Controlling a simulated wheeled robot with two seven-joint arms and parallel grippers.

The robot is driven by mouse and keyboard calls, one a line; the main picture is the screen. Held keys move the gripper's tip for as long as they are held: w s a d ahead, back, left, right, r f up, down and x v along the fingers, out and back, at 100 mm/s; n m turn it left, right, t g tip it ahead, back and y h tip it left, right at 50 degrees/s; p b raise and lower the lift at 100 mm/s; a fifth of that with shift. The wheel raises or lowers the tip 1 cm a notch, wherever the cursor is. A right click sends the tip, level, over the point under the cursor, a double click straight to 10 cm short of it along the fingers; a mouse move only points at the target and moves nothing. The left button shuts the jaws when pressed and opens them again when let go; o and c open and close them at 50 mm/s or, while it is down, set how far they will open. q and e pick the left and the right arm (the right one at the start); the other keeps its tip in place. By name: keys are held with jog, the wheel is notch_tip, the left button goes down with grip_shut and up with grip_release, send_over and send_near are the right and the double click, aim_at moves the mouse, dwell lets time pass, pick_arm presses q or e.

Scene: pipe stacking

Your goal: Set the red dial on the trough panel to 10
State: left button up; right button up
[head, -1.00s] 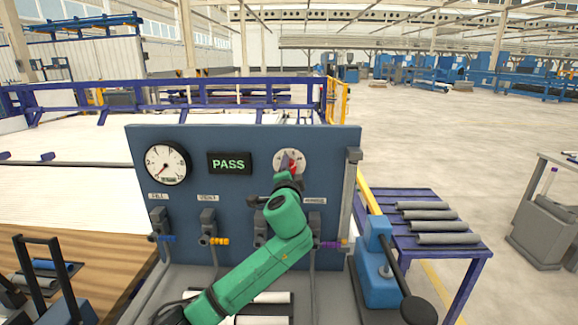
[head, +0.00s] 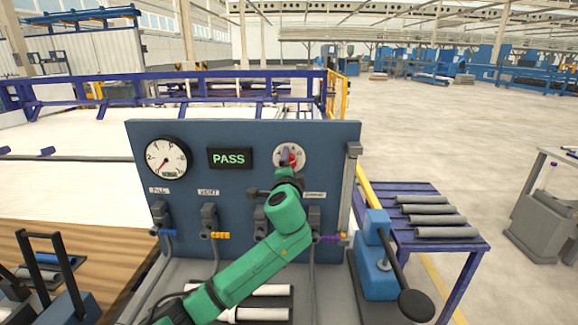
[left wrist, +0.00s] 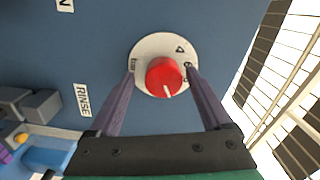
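The red dial (left wrist: 164,77) sits on a round white scale plate (left wrist: 146,47) on the blue trough panel (head: 230,132). Its white pointer mark faces the bottom of the left wrist view, slightly right. Scale marks show around the plate, but I cannot read them surely. In the head view the dial (head: 292,158) is partly hidden behind my left gripper (head: 287,158). In the left wrist view my left gripper (left wrist: 160,73) is open, with one purple finger on each side of the dial and small visible gaps. My right gripper is out of view.
The panel also carries a pressure gauge (head: 166,158), a green PASS display (head: 230,159) and several valves below. A blue lever device (head: 376,262) stands right of it. A purple table (head: 400,191) with grey pipes is farther right.

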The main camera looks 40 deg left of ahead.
pick_arm(q)
jog(key=shift+r, duration=0.1)
jog(key=b+v, duration=0.4)
jog(key=v, duration=1)
jog(key=shift+s+d, duration=0.2)
